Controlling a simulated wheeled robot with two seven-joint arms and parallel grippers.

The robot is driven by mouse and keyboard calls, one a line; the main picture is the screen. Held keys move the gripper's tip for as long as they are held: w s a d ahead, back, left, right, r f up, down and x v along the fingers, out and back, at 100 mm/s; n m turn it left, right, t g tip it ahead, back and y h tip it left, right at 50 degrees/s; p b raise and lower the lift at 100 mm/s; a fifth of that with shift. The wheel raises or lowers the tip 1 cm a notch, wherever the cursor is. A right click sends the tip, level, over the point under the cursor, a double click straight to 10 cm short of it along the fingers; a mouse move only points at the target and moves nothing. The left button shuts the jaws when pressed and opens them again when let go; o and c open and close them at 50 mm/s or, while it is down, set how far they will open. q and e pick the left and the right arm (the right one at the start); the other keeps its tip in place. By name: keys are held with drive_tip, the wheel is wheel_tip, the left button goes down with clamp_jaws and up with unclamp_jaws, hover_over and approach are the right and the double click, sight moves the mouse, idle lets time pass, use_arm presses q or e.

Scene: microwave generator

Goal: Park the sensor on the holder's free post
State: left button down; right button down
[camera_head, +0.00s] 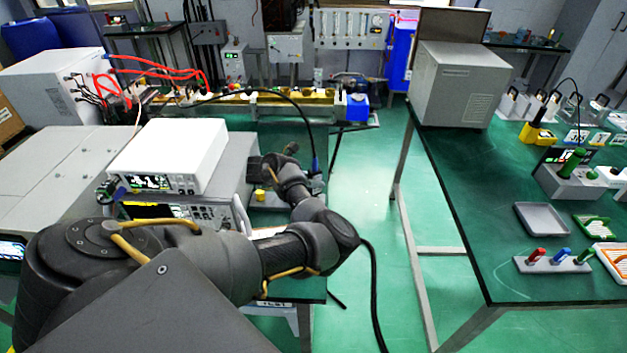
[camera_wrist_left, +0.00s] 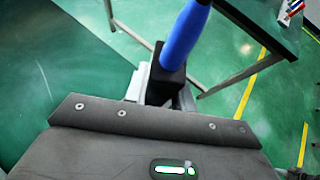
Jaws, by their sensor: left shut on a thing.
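My left gripper (camera_head: 312,180) is beyond my arm's bend, over the right edge of the left bench; it also shows in the left wrist view (camera_wrist_left: 165,92). It is shut on the sensor, a black block (camera_wrist_left: 166,80) with a blue shaft (camera_wrist_left: 184,35) that runs up out of that view. In the head view the blue part (camera_head: 315,162) stands roughly upright, with a black cable rising from it. A grey holder block (camera_head: 568,184) with a green-topped piece stands on the right table. I cannot tell which post is free. My right gripper is out of view.
The right green table (camera_head: 470,190) has a bare left part, a grey tray (camera_head: 541,219), a rack with coloured handles (camera_head: 552,264) and a large grey box (camera_head: 463,84). Open floor lies between the benches. A white instrument (camera_head: 170,153) stands on the left bench.

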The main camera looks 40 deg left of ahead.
use_arm(q)
drive_tip(key=shift+f, duration=0.4)
drive_tip(key=c, duration=1.1)
unclamp_jaws()
drive_tip(key=p+v, duration=0.4)
drive_tip(key=v, duration=0.7)
drive_tip(key=shift+d, duration=0.1)
